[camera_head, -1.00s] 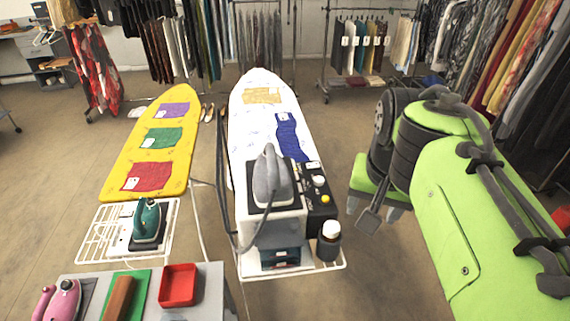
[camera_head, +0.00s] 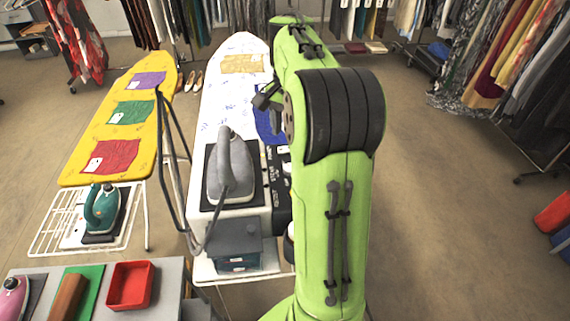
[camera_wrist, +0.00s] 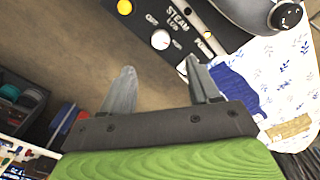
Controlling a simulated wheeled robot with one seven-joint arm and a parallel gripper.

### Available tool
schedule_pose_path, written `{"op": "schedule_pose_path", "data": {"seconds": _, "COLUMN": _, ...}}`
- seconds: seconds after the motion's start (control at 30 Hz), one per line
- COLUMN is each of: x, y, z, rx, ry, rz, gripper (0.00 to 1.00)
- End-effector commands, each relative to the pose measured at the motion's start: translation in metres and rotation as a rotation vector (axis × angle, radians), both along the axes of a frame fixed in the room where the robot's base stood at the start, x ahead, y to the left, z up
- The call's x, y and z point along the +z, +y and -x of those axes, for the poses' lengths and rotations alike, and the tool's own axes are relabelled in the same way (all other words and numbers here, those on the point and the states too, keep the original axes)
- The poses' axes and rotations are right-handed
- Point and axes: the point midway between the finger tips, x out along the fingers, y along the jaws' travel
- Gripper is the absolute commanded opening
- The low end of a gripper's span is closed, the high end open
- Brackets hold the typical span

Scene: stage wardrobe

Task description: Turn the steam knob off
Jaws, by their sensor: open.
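The steam knob (camera_wrist: 160,39) is a round white knob on a black control panel (camera_wrist: 196,13) in the wrist view, with the word STEAM printed beside it. Its pointer setting is too small to read. My gripper (camera_wrist: 157,68) is open and empty, its two grey fingertips just below the knob in the picture and apart from it, as far as I can tell. In the head view the panel (camera_head: 279,196) stands right of the grey iron (camera_head: 229,168), and my green arm hides much of it. My gripper is mostly hidden there behind the arm.
The white ironing board (camera_head: 222,95) holds a blue cloth (camera_head: 266,127). A dark hose loops left of the iron.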

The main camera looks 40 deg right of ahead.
Motion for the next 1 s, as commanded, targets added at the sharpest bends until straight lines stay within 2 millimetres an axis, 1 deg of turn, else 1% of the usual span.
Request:
{"op": "schedule_pose_path", "data": {"seconds": 0.03, "x": -0.019, "y": 0.000, "z": 0.001, "rx": 0.000, "ry": 0.004, "rz": -0.004, "gripper": 0.61}}
{"op": "schedule_pose_path", "data": {"seconds": 0.1, "x": -0.037, "y": 0.000, "z": 0.001, "rx": 0.000, "ry": 0.004, "rz": -0.004, "gripper": 0.61}}
{"op": "schedule_pose_path", "data": {"seconds": 0.3, "x": -0.085, "y": 0.000, "z": 0.000, "rx": 0.002, "ry": 0.003, "rz": -0.003, "gripper": 0.61}}
{"op": "schedule_pose_path", "data": {"seconds": 0.4, "x": -0.103, "y": 0.000, "z": 0.000, "rx": 0.002, "ry": 0.003, "rz": -0.002, "gripper": 0.61}}
{"op": "schedule_pose_path", "data": {"seconds": 0.5, "x": -0.112, "y": 0.000, "z": 0.000, "rx": 0.001, "ry": 0.001, "rz": -0.001, "gripper": 0.61}}
{"op": "schedule_pose_path", "data": {"seconds": 0.57, "x": -0.115, "y": 0.000, "z": 0.000, "rx": 0.001, "ry": 0.000, "rz": -0.001, "gripper": 0.61}}
{"op": "schedule_pose_path", "data": {"seconds": 0.8, "x": -0.115, "y": 0.000, "z": 0.000, "rx": 0.002, "ry": 0.000, "rz": 0.001, "gripper": 0.61}}
{"op": "schedule_pose_path", "data": {"seconds": 0.97, "x": -0.115, "y": 0.000, "z": 0.000, "rx": 0.002, "ry": 0.000, "rz": 0.000, "gripper": 0.37}}
{"op": "schedule_pose_path", "data": {"seconds": 1.0, "x": -0.115, "y": 0.000, "z": 0.000, "rx": 0.002, "ry": 0.000, "rz": 0.000, "gripper": 0.30}}
